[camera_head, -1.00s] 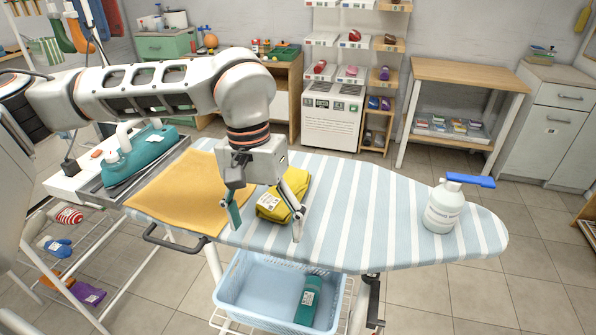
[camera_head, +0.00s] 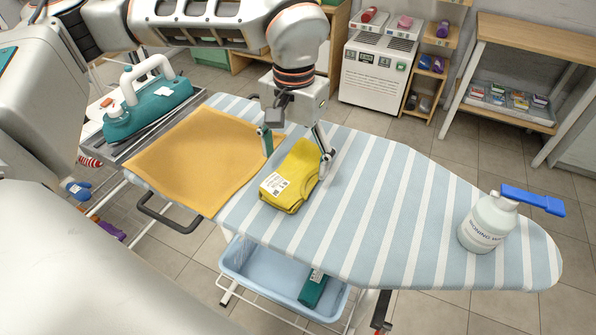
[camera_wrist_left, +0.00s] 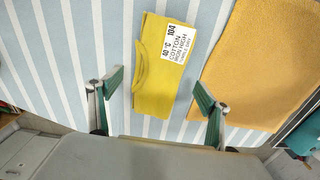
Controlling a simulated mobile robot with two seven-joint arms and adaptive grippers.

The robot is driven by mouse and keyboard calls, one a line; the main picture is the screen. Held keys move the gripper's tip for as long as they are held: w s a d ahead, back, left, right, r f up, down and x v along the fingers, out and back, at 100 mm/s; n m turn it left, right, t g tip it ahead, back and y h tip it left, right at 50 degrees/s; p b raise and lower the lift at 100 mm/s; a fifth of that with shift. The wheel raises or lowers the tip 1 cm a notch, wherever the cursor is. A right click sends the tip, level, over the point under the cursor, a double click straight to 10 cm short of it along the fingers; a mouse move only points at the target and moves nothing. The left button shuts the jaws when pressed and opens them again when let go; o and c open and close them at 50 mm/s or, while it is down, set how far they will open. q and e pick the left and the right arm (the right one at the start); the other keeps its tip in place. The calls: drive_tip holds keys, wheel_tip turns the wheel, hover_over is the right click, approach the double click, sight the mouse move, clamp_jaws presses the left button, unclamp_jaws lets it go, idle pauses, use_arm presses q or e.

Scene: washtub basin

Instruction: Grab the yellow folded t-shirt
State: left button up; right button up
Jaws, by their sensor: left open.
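The yellow folded t-shirt (camera_head: 293,180) lies on the blue-and-white striped ironing board, with a white care label facing up. It also shows in the left wrist view (camera_wrist_left: 155,85), ahead of the fingers. My left gripper (camera_head: 297,148) is open at the far end of the shirt, with one finger toward each side. In the left wrist view the open fingers (camera_wrist_left: 158,90) are spread wider than the shirt, with nothing between their pads that looks gripped. Whether the fingers touch the board I cannot tell. My right gripper is not in view.
The ironing board (camera_head: 400,200) carries an orange-yellow cloth (camera_head: 190,160) left of the shirt and a white spray bottle with a blue top (camera_head: 487,222) at right. A teal iron (camera_head: 148,105) stands at the left end. A blue basin (camera_head: 280,285) sits below.

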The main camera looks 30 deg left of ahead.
sight(297, 165)
use_arm(q)
wheel_tip(297, 165, down, 3)
drive_tip(key=shift+w+d+r, duration=0.1)
drive_tip(key=shift+w+d, duration=0.05)
drive_tip(key=shift+f, duration=0.35)
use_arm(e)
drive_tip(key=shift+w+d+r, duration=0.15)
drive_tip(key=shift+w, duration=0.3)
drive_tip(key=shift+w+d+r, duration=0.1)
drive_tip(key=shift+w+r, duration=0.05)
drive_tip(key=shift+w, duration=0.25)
